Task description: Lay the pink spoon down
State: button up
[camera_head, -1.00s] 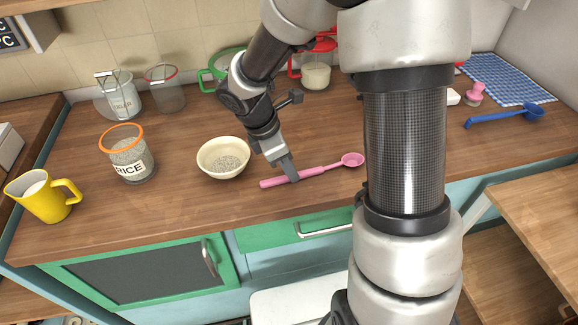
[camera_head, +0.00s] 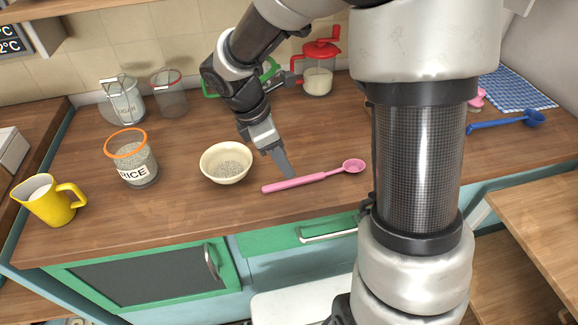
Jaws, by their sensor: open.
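The pink spoon (camera_head: 312,178) lies on the wooden counter (camera_head: 200,205), its handle to the left and its small round bowl to the right. My gripper (camera_head: 287,174) is just behind the handle in the picture, fingers pointing down. It is open and does not hold the spoon. Only one finger shows clearly, and whether it touches the handle cannot be told.
A cream bowl (camera_head: 225,163) with grains stands just left of my gripper. Farther left are a rice jar (camera_head: 136,160) and a yellow mug (camera_head: 48,202). A blue spoon (camera_head: 505,122) lies to the right. Jars stand along the back. The counter in front is clear.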

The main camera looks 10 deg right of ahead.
jog(key=p+v, duration=0.1)
jog(key=v, duration=1)
jog(key=shift+r, duration=0.15)
jog(key=s+d+r+m+t+y+p, duration=0.2)
jog(key=s+d+r+m+p, duration=0.1)
jog(key=s+r+m, duration=0.4)
jog(key=s+d+r+m+t+y+p, duration=0.2)
jog(key=s+r+m, duration=0.5)
jog(key=m, duration=0.5)
jog(key=shift+s+d+t+p, duration=0.6)
jog(key=shift+d+p, duration=0.55)
jog(key=shift+d, duration=0.15)
jog(key=shift+r, duration=0.1)
